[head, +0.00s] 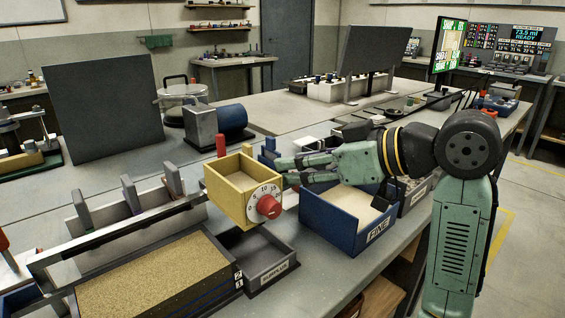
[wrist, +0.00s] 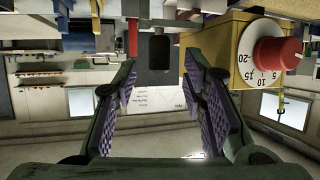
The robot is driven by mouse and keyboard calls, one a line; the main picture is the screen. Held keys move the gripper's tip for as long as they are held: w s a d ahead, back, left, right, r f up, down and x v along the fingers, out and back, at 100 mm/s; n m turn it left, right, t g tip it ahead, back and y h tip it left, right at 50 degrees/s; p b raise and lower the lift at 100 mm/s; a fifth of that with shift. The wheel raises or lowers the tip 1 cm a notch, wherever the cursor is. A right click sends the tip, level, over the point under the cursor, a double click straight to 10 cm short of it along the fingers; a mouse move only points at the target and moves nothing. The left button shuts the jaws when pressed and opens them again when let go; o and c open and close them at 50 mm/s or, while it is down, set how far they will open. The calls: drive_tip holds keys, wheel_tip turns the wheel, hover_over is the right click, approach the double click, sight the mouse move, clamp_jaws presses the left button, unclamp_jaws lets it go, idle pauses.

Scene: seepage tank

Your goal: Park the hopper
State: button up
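The yellow hopper (head: 233,190) has an open top and a numbered white dial with a red knob (head: 269,206) on its front. It looks upright, above the small grey tray and next to the sand tank. What supports it is hidden. My gripper (head: 290,170) is at the hopper's right side. In the wrist view, the hopper (wrist: 225,38) is at the upper right, close beside one finger. My fingers (wrist: 158,72) are apart, with a dark grey block (wrist: 153,52) showing in the gap. I cannot tell whether any finger touches the hopper.
The sand-filled tank (head: 160,280) is at front left. A grey tray labelled SURPLUS (head: 270,272) lies below the hopper. A blue FINE bin (head: 325,222) with pale sand stands below my arm. A red post (head: 220,145) rises behind the hopper. A dark panel (head: 103,110) stands at back left.

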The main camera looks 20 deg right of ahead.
sight(250, 179)
drive_tip(key=shift+x, duration=2.25)
drive_tip(key=shift+c, duration=0.2)
drive_tip(key=shift+r, duration=0.1)
clamp_jaws()
drive_tip(key=shift+d, duration=0.1)
